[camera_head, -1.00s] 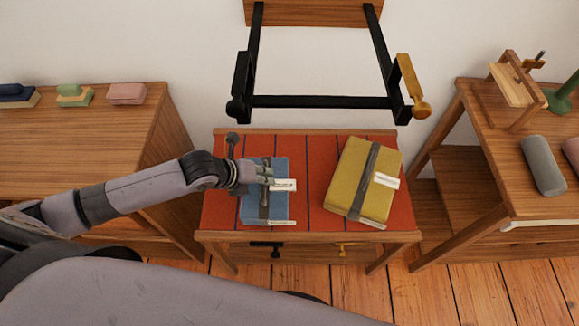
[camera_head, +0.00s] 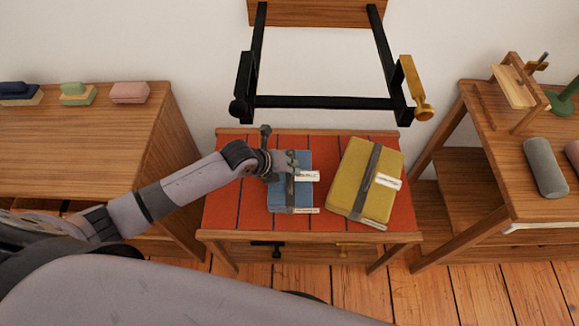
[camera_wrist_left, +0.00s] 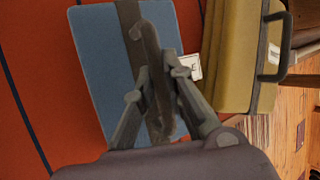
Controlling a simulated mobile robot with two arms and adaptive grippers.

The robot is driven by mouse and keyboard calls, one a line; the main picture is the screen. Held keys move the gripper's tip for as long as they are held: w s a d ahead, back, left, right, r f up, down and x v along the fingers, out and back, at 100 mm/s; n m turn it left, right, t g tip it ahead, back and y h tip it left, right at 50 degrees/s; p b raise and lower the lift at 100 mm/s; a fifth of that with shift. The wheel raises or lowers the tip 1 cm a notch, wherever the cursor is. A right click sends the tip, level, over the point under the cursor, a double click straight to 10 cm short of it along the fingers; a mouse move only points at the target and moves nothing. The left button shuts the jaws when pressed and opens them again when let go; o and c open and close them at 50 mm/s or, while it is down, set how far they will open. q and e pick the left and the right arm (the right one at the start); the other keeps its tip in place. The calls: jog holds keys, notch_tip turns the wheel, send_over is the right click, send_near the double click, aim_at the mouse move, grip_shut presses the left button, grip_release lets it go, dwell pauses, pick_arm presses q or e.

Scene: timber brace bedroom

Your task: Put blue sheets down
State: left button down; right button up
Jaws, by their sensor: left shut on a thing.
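The blue sheets (camera_head: 290,200) are a blue folded bundle with a grey strap and white tags, over the red striped top of the small table (camera_head: 235,205). They also show in the left wrist view (camera_wrist_left: 95,60). My left gripper (camera_head: 292,165) is shut on the bundle's strap (camera_wrist_left: 150,70), with its fingers on both sides of it. I cannot tell whether the bundle touches the table top. The yellow bundle (camera_head: 360,185), also strapped and tagged, lies tilted just to the right, with a narrow gap between. My right gripper is not in view.
A black frame (camera_head: 320,103) with a yellow lever (camera_head: 415,85) is on the wall behind the table. A wooden cabinet (camera_head: 90,140) stands left, with small folded stacks. A shelf (camera_head: 510,190) stands right, with a grey roll (camera_head: 543,167). Bare red top lies left of the blue bundle.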

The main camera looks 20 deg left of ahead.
pick_arm(q)
jog(key=shift+r, duration=0.1)
jog(key=c, duration=1.7)
grip_release()
jog(key=shift+o, duration=0.2)
jog(key=p+v, duration=0.1)
jog(key=v, duration=1.1)
